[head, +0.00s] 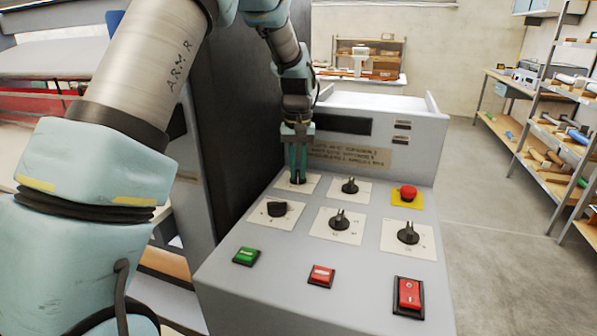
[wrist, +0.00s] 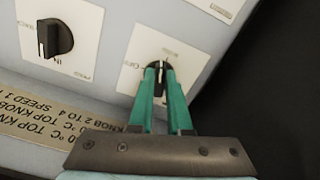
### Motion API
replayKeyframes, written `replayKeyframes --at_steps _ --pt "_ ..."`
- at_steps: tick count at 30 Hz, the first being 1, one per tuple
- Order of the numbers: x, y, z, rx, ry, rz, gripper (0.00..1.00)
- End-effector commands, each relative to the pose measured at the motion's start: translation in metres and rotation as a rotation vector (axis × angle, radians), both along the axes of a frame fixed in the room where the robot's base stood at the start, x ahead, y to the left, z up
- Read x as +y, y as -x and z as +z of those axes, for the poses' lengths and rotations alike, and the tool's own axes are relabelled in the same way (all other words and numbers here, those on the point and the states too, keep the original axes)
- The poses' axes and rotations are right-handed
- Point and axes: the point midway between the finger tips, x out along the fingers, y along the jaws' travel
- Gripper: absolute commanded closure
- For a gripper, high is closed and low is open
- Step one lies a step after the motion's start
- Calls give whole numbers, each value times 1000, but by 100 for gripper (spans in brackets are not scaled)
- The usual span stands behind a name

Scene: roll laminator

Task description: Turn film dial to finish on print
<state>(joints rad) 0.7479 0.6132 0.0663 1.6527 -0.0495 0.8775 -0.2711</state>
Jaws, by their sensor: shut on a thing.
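My gripper (head: 297,178) points down at the control panel (head: 375,270) in the head view. Its green fingers are shut on the black dial at the panel's back left. The wrist view shows the fingertips (wrist: 160,72) on either side of this dial (wrist: 161,66), which sits on a white plate (wrist: 133,75) with small print. The print is too blurred to read, so I cannot tell whether this is the film dial. The fingers hide part of the dial and its pointer. A neighbouring black dial (wrist: 55,39) has a white pointer line.
Other dials stand close by: back middle (head: 349,186), front left (head: 277,208), front middle (head: 339,219) and right (head: 408,233). A red stop button (head: 407,193), a green button (head: 246,257), a red button (head: 321,275) and a red rocker (head: 409,294) also stick up. A dark upright wall (head: 240,110) is left.

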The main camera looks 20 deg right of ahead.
Motion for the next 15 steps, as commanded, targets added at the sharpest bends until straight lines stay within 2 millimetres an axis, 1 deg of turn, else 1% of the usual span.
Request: replayKeyframes --at_steps 6,15 --pt "1 -2 0 -2 1 -158 100" --pt "2 -2 0 -2 1 -289 100"
